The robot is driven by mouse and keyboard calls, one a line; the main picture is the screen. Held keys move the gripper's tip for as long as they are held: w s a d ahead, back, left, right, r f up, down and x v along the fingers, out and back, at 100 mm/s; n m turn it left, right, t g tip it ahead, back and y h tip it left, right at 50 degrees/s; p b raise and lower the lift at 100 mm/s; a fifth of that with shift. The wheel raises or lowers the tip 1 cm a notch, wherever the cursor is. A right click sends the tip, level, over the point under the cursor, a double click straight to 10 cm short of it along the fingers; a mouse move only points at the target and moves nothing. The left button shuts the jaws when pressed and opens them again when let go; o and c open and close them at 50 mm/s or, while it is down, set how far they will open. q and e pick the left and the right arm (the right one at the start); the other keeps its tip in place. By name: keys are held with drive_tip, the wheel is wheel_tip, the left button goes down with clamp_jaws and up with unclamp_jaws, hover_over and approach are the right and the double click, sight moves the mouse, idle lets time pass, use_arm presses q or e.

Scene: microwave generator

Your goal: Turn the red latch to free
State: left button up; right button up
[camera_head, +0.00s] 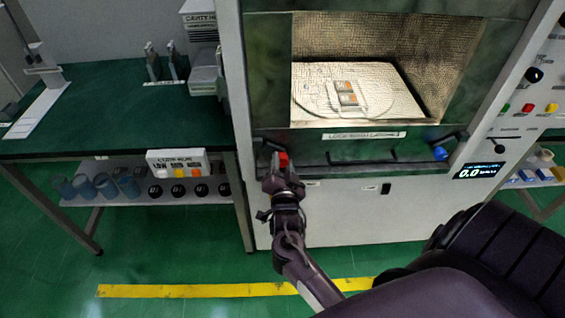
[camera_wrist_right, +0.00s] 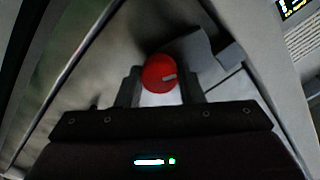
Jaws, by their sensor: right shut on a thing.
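The red latch (camera_head: 283,160) is on the left side of the ledge below the microwave cavity. In the right wrist view its round red knob (camera_wrist_right: 160,73), with a pale mark on its right side, sits between the fingers. My right gripper (camera_head: 281,170) reaches up to it from below and is shut on it; in the right wrist view the two fingers (camera_wrist_right: 160,88) lie on either side of the knob. A grey lever piece (camera_wrist_right: 190,50) extends up and right beside the knob. My left gripper is not in view.
A blue latch (camera_head: 440,153) is at the right end of the same ledge. The cavity above holds a pale tray (camera_head: 385,112) with a small device (camera_head: 346,94). A green table (camera_head: 110,115) with a lower shelf of cups stands at left. Coloured buttons (camera_head: 527,107) are at right.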

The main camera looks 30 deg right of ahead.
drive_tip(key=n+p, duration=0.1)
drive_tip(key=n, duration=0.2)
drive_tip(key=shift+r+p, duration=0.15)
drive_tip(key=shift+p, duration=0.2)
drive_tip(key=n+p, duration=0.2)
drive_tip(key=n, duration=0.3)
drive_tip(key=n+p, duration=0.2)
drive_tip(key=n, duration=0.2)
drive_tip(key=n+p, duration=0.1)
drive_tip(key=n, duration=0.3)
drive_tip(key=shift+n+p, duration=0.3)
drive_tip(key=shift+p, duration=0.1)
drive_tip(key=o, duration=1)
drive_tip(key=shift+w+f, duration=0.1)
drive_tip(key=shift+f, duration=0.1)
